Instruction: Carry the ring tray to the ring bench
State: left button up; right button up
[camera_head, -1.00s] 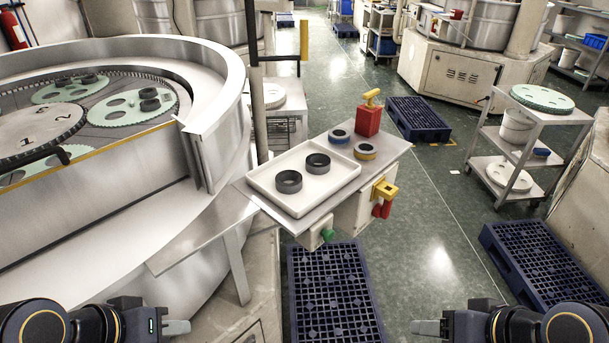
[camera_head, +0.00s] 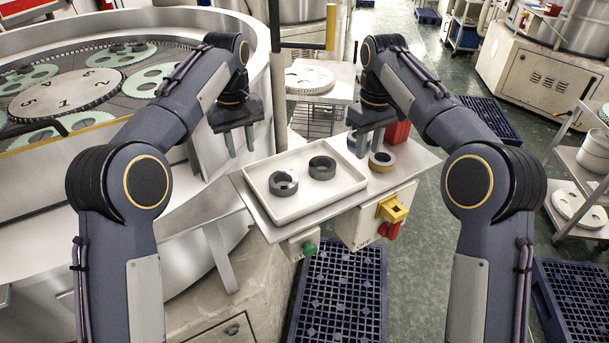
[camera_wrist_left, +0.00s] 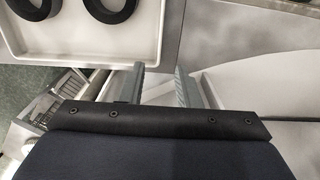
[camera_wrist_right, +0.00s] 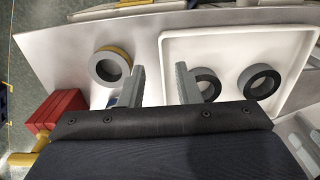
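The ring tray (camera_head: 295,212) is white and shallow. It lies on a small metal bench plate (camera_head: 405,162) and holds two dark rings, one at the left (camera_head: 284,183) and one at the right (camera_head: 322,168). My left gripper (camera_head: 242,154) is open and empty, above and left of the tray's back left corner. In the left wrist view the tray's corner (camera_wrist_left: 150,45) shows beyond the fingers. My right gripper (camera_head: 364,145) is open and empty at the tray's back right. In the right wrist view its fingers are near the tray's edge (camera_wrist_right: 168,70). I cannot tell which surface is the ring bench.
A yellow-marked ring (camera_head: 382,161) lies right of the tray, with a red block (camera_head: 397,133) behind it. A yellow and red switch (camera_head: 392,212) is on the front. The large lapping machine (camera_head: 130,45) stands left. A blue pallet (camera_head: 340,290) lies on the floor in front.

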aim_at(246, 174)
jog(key=shift+a, duration=0.1)
